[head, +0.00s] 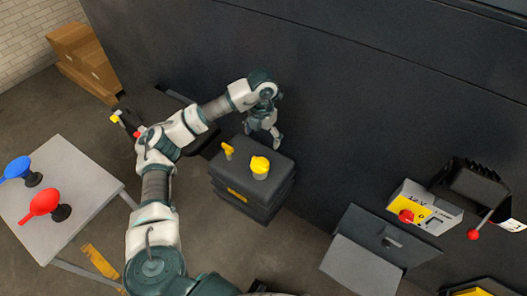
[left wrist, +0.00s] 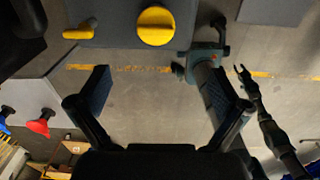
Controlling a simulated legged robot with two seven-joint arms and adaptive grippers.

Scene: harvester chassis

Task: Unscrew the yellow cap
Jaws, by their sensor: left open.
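The round yellow cap (head: 260,167) sits on top of a black box-shaped tank (head: 262,200), near the middle of the head view. In the left wrist view the cap (left wrist: 155,26) shows at the top centre, beyond the fingertips. My left gripper (head: 263,136) points down just behind the tank, beside the dark wall, apart from the cap. In the left wrist view its two fingers (left wrist: 160,88) are wide apart with nothing between them. A thin arm with a small gripper (left wrist: 243,74) at the right of that view looks like my right one; its jaw state is unclear.
A small yellow handle (head: 228,150) stands beside the cap on the tank. A dark wall (head: 330,110) rises behind. A white table (head: 75,185) with red and blue funnels is at left.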

